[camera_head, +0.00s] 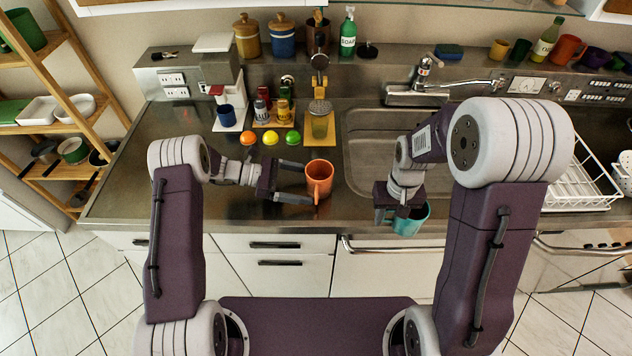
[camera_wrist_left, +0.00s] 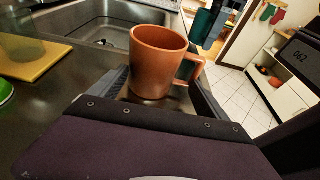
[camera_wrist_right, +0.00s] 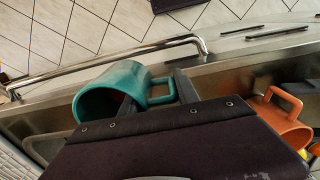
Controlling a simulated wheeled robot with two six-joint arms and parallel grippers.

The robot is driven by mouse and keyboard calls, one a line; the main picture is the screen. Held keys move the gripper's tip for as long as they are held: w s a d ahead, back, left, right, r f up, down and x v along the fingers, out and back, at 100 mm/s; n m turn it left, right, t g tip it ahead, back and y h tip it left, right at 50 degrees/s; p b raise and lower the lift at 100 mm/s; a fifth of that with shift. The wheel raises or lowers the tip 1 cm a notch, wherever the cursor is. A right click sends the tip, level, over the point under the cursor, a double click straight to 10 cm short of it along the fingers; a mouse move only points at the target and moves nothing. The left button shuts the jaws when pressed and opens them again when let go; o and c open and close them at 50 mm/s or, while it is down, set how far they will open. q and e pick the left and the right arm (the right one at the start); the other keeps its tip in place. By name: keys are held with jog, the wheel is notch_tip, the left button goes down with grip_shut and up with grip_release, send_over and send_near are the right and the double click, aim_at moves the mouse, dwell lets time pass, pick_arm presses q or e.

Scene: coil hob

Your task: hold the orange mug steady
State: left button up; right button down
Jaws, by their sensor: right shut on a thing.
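The orange mug (camera_head: 320,179) stands upright on the steel counter, left of the sink, its handle toward the front. It also shows in the left wrist view (camera_wrist_left: 158,62), with its handle to the right. My left gripper (camera_head: 294,182) is open, its two fingers spread at the mug's left side and pointing at it. The left wrist view shows the mug between the fingers; contact cannot be told. My right gripper (camera_head: 400,214) is shut on a teal mug (camera_head: 411,222), held at the counter's front edge. In the right wrist view the teal mug (camera_wrist_right: 105,88) lies tilted, its handle by one finger.
An orange ball (camera_head: 249,138), a yellow ball (camera_head: 270,138) and a green ball (camera_head: 292,138) lie behind my left gripper. A glass (camera_head: 320,122) stands on a yellow board behind the orange mug. The sink (camera_head: 372,165) is to the right. A rail (camera_head: 375,248) runs along the counter front.

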pick_arm(q)
jog(key=shift+x, duration=1.35)
pick_arm(e)
jog(key=shift+f, duration=0.25)
pick_arm(q)
jog(key=c, duration=1)
jog(key=o, duration=1)
jog(key=c, duration=1)
